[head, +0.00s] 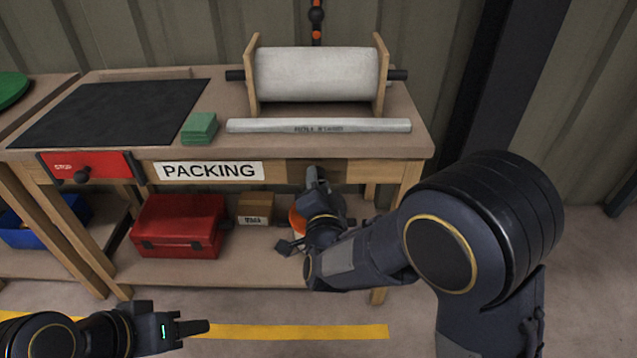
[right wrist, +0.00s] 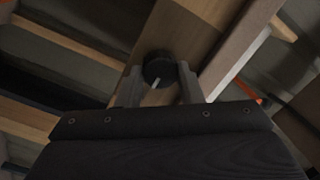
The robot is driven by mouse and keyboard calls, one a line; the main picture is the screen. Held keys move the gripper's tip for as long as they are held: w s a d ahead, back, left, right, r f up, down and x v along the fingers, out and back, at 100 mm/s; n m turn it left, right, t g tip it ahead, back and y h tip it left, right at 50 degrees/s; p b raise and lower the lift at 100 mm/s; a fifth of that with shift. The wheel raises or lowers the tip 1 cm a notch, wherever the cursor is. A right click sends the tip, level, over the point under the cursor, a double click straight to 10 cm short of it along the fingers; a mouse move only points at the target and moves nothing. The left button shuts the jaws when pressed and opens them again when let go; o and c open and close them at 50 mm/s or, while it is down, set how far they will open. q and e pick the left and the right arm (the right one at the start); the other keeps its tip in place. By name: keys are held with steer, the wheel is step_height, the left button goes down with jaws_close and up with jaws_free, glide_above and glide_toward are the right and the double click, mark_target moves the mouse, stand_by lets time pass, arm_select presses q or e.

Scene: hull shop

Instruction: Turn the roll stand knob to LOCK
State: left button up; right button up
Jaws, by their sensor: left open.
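The roll stand (head: 381,75) stands on the packing bench and holds a thick pale roll. In the right wrist view, a round black knob (right wrist: 158,66) with a light pointer line sits on a wooden face. The pointer slants down and slightly left in that view. My right gripper (right wrist: 160,80) has one finger on each side of the knob, close against it. In the head view my right gripper (head: 315,177) is at the bench's front rail and hides the knob. No LOCK marking is readable. My left gripper (head: 190,328) is open and empty, low at the left.
A pale tube (head: 318,126) lies along the bench front (head: 415,147). A green block stack (head: 199,127) and a dark mat (head: 110,110) are left of it. A red stop box (head: 110,166) is on the front. A red toolbox (head: 178,224) and small carton (head: 255,207) stand below.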

steer(key=shift+c, duration=0.7)
steer(key=shift+n, duration=0.4)
steer(key=shift+a+r+n+g+h+p, duration=0.15)
steer(key=shift+n+g+h+p, duration=0.2)
steer(key=shift+n+p, duration=2.9)
steer(key=shift+a+n+g+h+p, duration=0.15)
steer(key=shift+n+h+p, duration=0.3)
steer(key=shift+n+p, duration=2.8)
steer(key=n+b, duration=0.3)
steer(key=shift+n, duration=0.3)
steer(key=o, duration=1)
